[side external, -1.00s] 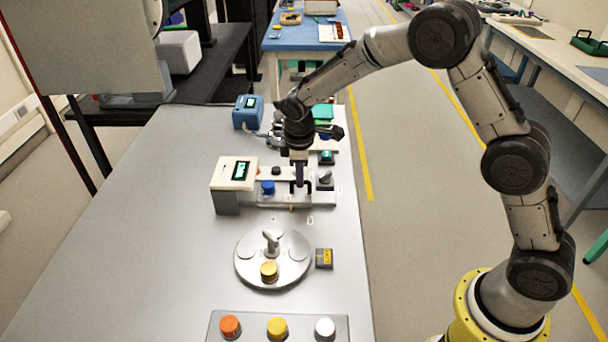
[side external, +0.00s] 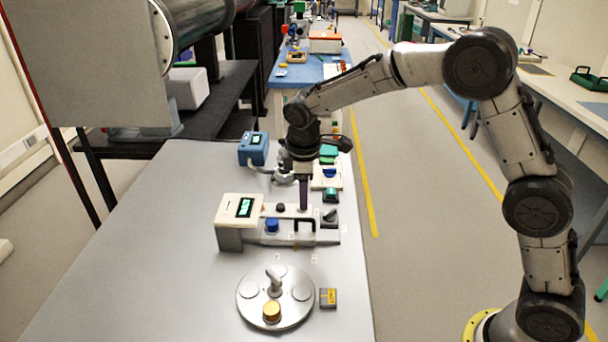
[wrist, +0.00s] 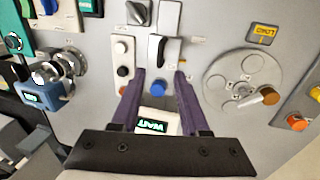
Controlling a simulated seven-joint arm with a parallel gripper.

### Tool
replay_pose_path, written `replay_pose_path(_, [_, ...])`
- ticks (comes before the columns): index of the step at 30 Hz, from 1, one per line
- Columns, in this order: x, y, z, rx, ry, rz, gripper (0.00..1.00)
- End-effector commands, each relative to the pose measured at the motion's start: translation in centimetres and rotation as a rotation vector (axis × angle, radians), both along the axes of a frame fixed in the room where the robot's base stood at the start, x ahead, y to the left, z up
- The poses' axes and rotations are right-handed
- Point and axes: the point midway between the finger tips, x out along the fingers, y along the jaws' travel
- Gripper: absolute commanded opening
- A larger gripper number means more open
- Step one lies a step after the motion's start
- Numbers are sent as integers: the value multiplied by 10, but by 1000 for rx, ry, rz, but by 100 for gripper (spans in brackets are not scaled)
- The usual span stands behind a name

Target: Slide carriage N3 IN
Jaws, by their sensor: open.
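The slide unit has a cream display box (side external: 235,212) at the left of a low pale base, a blue knob (side external: 271,225) and a dark arch-shaped handle (side external: 304,218) on the carriage. I cannot read an N3 label. My gripper (side external: 303,208) points down, empty, just above and behind the handle. In the wrist view my gripper (wrist: 160,72) has its two purple fingers apart. The handle (wrist: 155,50) lies beyond the fingertips and the blue knob (wrist: 157,88) shows between the fingers. The display box (wrist: 158,114) reads WAIT and is partly hidden by my gripper.
A round turntable (side external: 252,302) with a gold knob stands in front, beside a small yellow-marked block (side external: 328,298). A blue box (side external: 253,150) with a cable stands behind. A black rotary switch (side external: 330,217) sits right of the handle. The table's left side is clear.

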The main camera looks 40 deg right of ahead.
Motion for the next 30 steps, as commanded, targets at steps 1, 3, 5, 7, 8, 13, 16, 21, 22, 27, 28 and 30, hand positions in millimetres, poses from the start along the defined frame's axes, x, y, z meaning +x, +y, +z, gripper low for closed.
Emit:
replay_pose_path(1, [-1,2,12,1,-4,1,45])
replay_pose_path(3, [-3,4,25,1,-3,2,45])
replay_pose_path(5, [-4,5,35,1,-3,2,45])
replay_pose_path(7, [-6,7,45,0,-3,2,45])
replay_pose_path(8, [-7,7,49,0,-3,2,45])
replay_pose_path(13, [-9,9,60,0,0,2,45])
replay_pose_path(16, [-9,9,62,0,2,1,45])
replay_pose_path(21, [-9,9,62,0,2,1,45])
replay_pose_path(22, [-9,9,62,0,2,1,45])
replay_pose_path(27, [-9,9,63,1,-1,1,45])
replay_pose_path(28, [-9,9,63,0,0,1,45])
replay_pose_path(30, [-9,9,62,0,0,1,45])
